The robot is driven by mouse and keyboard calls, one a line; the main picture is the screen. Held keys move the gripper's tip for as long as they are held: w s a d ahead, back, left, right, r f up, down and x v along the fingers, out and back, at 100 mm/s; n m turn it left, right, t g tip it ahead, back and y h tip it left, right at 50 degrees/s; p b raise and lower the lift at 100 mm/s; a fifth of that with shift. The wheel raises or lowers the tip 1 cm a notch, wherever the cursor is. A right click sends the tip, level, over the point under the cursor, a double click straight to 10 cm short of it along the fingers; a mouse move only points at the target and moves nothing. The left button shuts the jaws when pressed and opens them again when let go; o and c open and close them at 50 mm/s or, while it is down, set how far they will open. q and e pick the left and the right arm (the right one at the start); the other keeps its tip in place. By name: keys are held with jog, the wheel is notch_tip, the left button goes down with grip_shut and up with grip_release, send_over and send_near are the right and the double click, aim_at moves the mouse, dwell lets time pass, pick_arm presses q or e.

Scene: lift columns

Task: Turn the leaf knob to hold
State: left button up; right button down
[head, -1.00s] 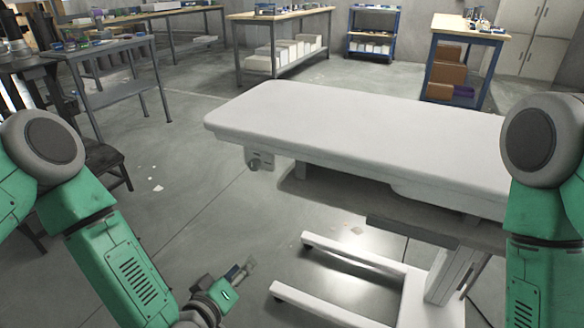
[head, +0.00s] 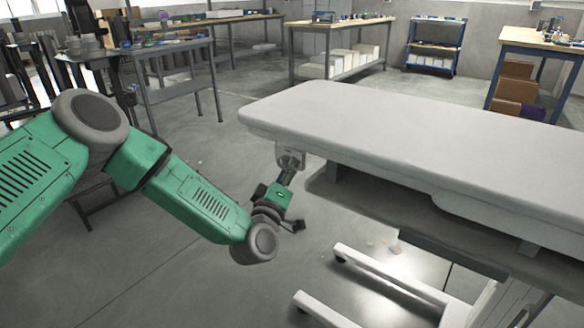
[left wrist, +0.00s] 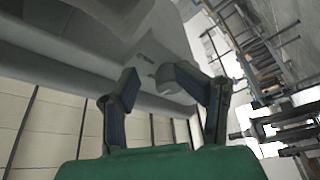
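A wide white padded table (head: 400,130) has a small grey bracket with a round knob (head: 291,155) under its left end. In the left wrist view the grey knob (left wrist: 178,80) sticks out from a pale plate (left wrist: 150,50) with small dark marks, too blurred to read. My left gripper (head: 289,170) is just below the bracket in the head view. Its two fingers (left wrist: 168,98) are apart in the left wrist view, and the knob lies between them, closer to the right finger. Contact cannot be told. The gripper partly covers the bracket in the head view. My right gripper is out of view.
The table's white base legs (head: 385,275) stand on the floor at the lower right. A grey workbench (head: 180,88) is behind my left arm. Wooden-topped benches and a blue shelf (head: 435,45) are at the back. The floor left of the table is open.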

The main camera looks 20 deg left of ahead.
aim_at(278, 161)
pick_arm(q)
jog(key=w+a, duration=0.2)
jog(key=a, duration=0.1)
jog(key=shift+w+a+r, duration=0.15)
jog(key=shift+w+r, duration=0.15)
jog(key=shift+r, duration=0.1)
jog(key=shift+d, duration=0.6)
jog(key=shift+d+r, duration=0.1)
jog(key=shift+d, duration=0.45)
jog(key=c, duration=0.7)
jog(key=shift+a, duration=0.45)
grip_shut()
